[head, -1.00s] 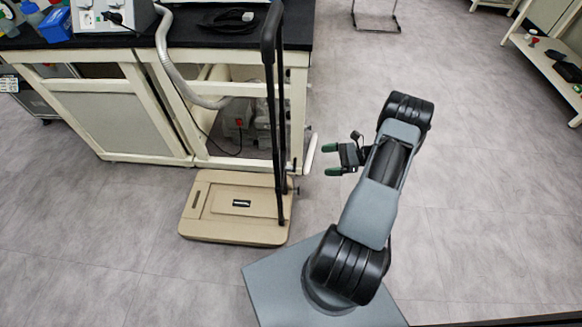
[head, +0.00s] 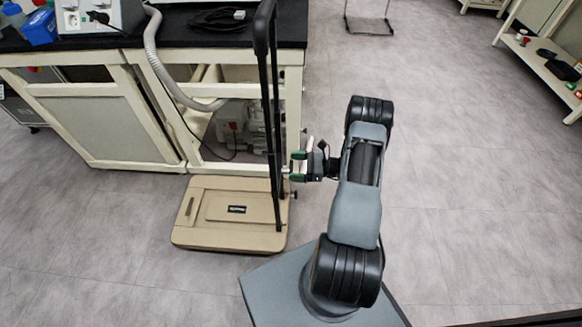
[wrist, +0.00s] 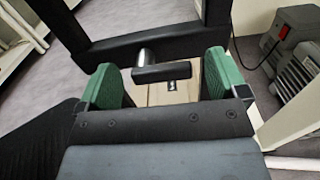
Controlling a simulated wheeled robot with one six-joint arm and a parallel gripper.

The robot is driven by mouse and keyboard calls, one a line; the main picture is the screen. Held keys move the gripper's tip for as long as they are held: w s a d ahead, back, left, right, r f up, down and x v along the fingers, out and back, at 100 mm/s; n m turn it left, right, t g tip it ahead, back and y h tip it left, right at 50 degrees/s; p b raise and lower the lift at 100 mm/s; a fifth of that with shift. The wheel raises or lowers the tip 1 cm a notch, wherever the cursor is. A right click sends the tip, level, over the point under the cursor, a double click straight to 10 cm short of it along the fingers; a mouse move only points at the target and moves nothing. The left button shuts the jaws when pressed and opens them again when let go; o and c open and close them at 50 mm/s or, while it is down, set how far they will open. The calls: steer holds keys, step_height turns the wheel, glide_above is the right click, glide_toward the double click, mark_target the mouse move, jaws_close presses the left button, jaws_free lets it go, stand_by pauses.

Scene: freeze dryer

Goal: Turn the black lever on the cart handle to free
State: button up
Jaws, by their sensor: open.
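The cart handle (head: 272,100) is a tall black frame rising from the tan cart platform (head: 205,237). In the wrist view a black bar of the handle (wrist: 150,40) crosses in front of my gripper (wrist: 163,80). The black lever (wrist: 163,73) sits on a silver stub below that bar. It lies between my two green fingers, with a gap on both sides, and I see no contact. In the head view my gripper (head: 297,167) is open just right of the handle posts; I cannot make out the lever there.
A cream bench (head: 110,110) with a black top stands behind and left of the cart. A grey hose (head: 160,60) hangs from it. A pump with a red switch (wrist: 283,32) stands right in the wrist view.

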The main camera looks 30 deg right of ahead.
steer(key=shift+x, duration=0.85)
steer(key=c, duration=0.9)
